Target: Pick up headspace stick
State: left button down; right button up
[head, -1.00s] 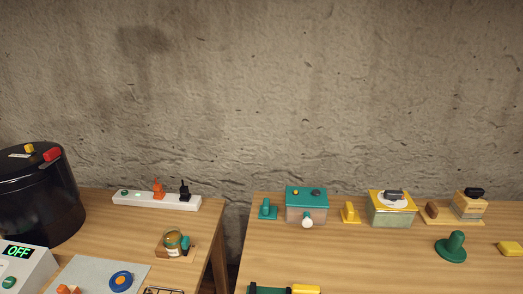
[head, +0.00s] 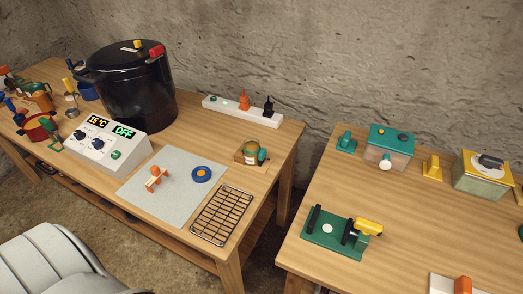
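I cannot tell for certain which thing is the headspace stick. A small orange piece (head: 154,179) sits on the grey mat (head: 178,207) on the left table, next to a blue ring-shaped piece with an orange centre (head: 202,174). A jar with a green part (head: 251,153) rests on a small wooden board right of the mat. Several coloured tools stand at the far left, among them a red pot (head: 40,127) and a yellow-topped stand (head: 69,90); they are too small to make out well. Neither of my grippers is in view.
A large black pot (head: 130,90) and a control box reading OFF (head: 108,142) stand on the left table. A wire rack (head: 222,214) lies at its front edge. A gap separates it from the right table (head: 400,245), which holds a green fixture (head: 333,234) and boxes.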

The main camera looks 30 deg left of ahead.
aim_at(157, 173)
jog(key=u, duration=1.85)
